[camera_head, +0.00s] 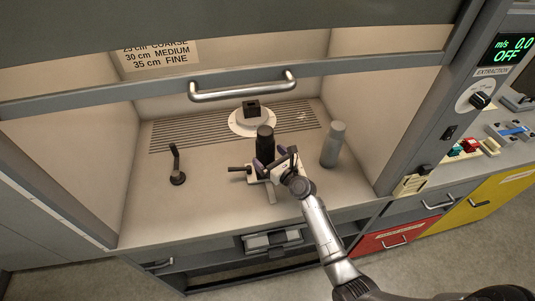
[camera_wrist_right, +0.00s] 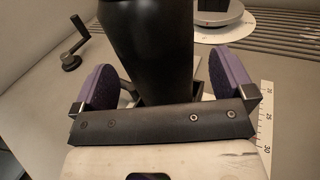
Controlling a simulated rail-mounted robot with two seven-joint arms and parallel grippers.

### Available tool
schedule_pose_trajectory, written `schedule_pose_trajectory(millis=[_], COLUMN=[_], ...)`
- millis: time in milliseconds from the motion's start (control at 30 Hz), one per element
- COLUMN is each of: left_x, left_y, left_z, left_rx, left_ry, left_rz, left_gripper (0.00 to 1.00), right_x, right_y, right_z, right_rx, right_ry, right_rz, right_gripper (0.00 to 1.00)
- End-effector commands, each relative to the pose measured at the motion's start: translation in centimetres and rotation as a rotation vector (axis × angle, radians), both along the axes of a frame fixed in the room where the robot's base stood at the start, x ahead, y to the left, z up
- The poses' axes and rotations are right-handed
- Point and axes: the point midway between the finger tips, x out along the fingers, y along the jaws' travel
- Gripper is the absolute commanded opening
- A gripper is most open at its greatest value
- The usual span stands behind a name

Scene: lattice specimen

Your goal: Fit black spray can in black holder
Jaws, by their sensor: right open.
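The black spray can (camera_head: 265,137) stands upright near the middle of the hood floor. In the right wrist view the can (camera_wrist_right: 150,50) rises between the two purple finger pads of my right gripper (camera_wrist_right: 165,85). The gripper, also in the head view (camera_head: 276,158), is open around the can, with gaps beside it. Dark parts show at the can's foot, partly hidden by the gripper; I cannot tell whether they belong to the black holder or whether the can is seated. A black block (camera_head: 252,107) sits on a pale round base behind the can. My left gripper is not in view.
A grey bottle (camera_head: 333,145) stands right of the can. A black crank-like handle (camera_head: 176,165) stands at the left. A pale scale strip (camera_head: 270,191) lies in front. The raised sash with its bar handle (camera_head: 243,87) crosses above. The floor's front left is clear.

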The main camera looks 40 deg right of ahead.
Motion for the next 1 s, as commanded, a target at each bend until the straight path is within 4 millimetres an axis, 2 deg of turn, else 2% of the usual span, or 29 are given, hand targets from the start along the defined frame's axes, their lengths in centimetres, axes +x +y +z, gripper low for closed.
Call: schedule_pose_trajectory(millis=[500, 1000], left_x=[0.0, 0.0], left_y=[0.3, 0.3], left_z=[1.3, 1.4], left_rx=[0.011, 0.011], left_ry=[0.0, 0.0], left_rz=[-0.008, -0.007], left_gripper=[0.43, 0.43], right_x=[-3.2, -3.6], right_y=[0.1, 0.1], right_z=[0.1, 0.0], right_rx=[0.0, -0.001], right_ry=[0.0, 0.0], right_rz=[0.0, 0.0], right_gripper=[1.0, 1.0])
